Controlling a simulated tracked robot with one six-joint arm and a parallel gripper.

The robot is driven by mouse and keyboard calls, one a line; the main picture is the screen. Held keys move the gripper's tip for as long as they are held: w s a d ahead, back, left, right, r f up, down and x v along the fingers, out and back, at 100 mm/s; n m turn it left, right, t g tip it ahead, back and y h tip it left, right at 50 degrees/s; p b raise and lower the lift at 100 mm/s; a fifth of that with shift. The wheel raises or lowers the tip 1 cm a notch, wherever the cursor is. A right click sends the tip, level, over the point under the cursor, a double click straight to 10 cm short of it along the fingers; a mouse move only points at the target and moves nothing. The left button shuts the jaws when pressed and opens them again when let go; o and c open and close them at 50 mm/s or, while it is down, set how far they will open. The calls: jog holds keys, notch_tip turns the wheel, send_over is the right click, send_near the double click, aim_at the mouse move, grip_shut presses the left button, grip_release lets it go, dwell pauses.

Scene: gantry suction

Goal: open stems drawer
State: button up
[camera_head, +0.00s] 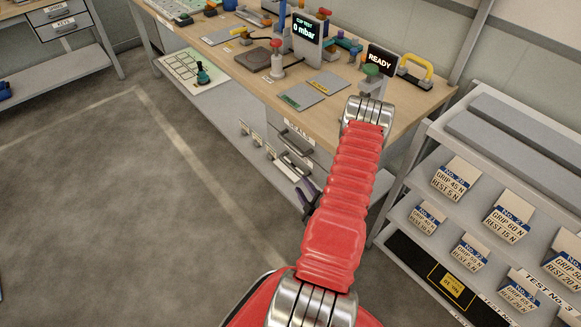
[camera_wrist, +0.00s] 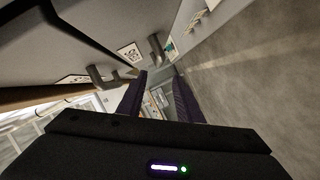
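The drawer unit under the workbench has grey fronts with dark bar handles. In the head view, an upper handle (camera_head: 298,143) and a lower handle (camera_head: 294,166) show; their labels are too small to read, so I cannot tell which is the stems drawer. My gripper (camera_head: 308,197) is low beside the drawer fronts, below and right of the handles. In the wrist view, my gripper (camera_wrist: 161,82) is open, its two dark fingers apart with nothing held. Two handles, one nearer (camera_wrist: 95,76) and one farther (camera_wrist: 155,48), stand off the fronts beyond the fingers, apart from them.
The workbench top (camera_head: 232,72) overhangs the drawers and carries several devices. Small tools hang left of the drawers. A grey shelf rack (camera_head: 480,118) with labelled bins stands close on the right. Open floor (camera_head: 110,190) lies to the left.

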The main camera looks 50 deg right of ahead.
aim_at(293, 171)
jog(key=shift+w, duration=0.1)
jog(key=x, duration=1.3)
jog(key=shift+w+d+f, duration=0.1)
jog(key=shift+w+d, duration=0.1)
jog(key=shift+w, duration=0.05)
grip_shut()
dwell(0.5)
